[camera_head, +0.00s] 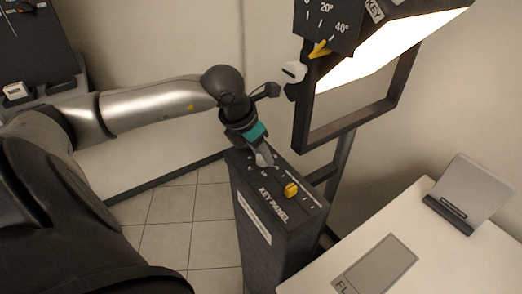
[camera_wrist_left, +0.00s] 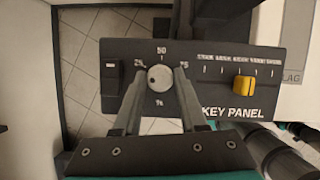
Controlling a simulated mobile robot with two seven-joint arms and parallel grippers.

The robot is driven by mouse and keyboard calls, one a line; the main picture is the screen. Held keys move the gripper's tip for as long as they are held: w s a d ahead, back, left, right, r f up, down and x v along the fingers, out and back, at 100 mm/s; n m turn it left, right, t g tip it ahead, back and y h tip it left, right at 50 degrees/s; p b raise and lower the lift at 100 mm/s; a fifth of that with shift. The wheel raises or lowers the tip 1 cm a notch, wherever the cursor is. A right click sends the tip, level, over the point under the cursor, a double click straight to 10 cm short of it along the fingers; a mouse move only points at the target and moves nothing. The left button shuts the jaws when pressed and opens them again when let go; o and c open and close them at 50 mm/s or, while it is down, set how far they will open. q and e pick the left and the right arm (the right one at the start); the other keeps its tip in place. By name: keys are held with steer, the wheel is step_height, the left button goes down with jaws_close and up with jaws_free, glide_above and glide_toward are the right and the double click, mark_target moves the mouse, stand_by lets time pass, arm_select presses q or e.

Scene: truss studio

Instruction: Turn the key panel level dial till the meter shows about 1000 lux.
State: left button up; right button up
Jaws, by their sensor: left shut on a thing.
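The key panel control box (camera_head: 262,205) stands below the lit lamp, its top lettered KEY PANEL. In the left wrist view its level dial (camera_wrist_left: 159,78) is a round pale knob with marks 25, 50 and 75 around it; its exact setting is too small to read. My left gripper (camera_head: 265,157) comes down on the far end of the box top. In the wrist view its two fingers (camera_wrist_left: 158,88) close on both sides of the dial. In the head view the gripper largely hides the dial. I cannot make out a lux reading in either view. My right gripper is out of view.
A yellow knob (camera_head: 291,190) sits near the dial on the same box (camera_wrist_left: 243,88). The bright lamp panel (camera_head: 385,45) in a dark frame hangs above, with a yellow pointer (camera_head: 319,49). A white table (camera_head: 440,255) with a grey mat (camera_head: 378,265) and tilted plate (camera_head: 470,190) stands right.

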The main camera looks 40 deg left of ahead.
arm_select(q)
jaws_close()
